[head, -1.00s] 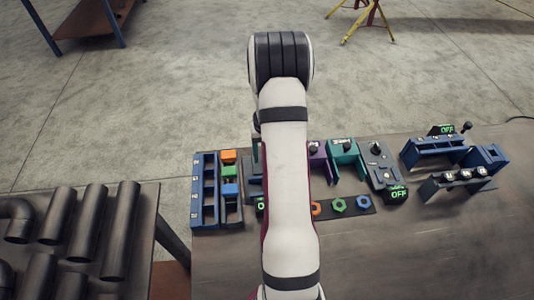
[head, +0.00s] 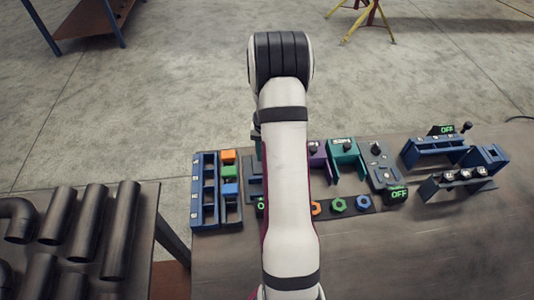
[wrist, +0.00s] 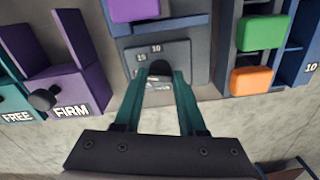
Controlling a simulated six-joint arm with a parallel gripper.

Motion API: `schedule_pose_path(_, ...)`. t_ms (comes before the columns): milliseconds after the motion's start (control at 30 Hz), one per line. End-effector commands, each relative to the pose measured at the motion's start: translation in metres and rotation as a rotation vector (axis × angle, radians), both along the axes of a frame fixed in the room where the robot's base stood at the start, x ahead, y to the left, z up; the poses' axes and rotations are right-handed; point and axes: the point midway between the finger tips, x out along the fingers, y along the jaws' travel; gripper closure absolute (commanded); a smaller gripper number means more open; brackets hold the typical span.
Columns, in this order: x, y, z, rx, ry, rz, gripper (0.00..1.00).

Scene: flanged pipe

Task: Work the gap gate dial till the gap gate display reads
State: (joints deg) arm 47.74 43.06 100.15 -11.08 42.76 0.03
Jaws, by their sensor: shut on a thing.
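In the wrist view a dark round dial (wrist: 159,66) sits on a grey plate (wrist: 190,62) with the marks 15 and 10 near it. My gripper (wrist: 160,78) has its two teal fingers closed on the dial, one on each side. The fingertips cover part of the dial and of the marks below it. In the head view my arm hides the dial and the gripper. A small green-lit display (head: 261,206) peeks out left of the arm; only a piece of it shows, so its reading cannot be told.
Beside the plate stand a purple FIRM holder (wrist: 72,90) and a rack with green and orange blocks (wrist: 251,80). Pipes (head: 120,230) lie on the left table.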

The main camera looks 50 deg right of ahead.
Motion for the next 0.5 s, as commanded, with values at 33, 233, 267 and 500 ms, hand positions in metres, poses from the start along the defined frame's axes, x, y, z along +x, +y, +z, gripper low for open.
schedule_pose_path(33,0.0001,-0.0002,0.0005,0.000,0.000,-0.036,1.00)
schedule_pose_path(233,0.0000,-0.0002,0.0006,0.000,0.000,-0.207,1.00)
schedule_pose_path(267,0.0000,-0.0002,0.0006,0.000,0.000,-0.231,1.00)
schedule_pose_path(500,0.0000,-0.0002,0.0006,-0.001,0.000,-0.396,1.00)
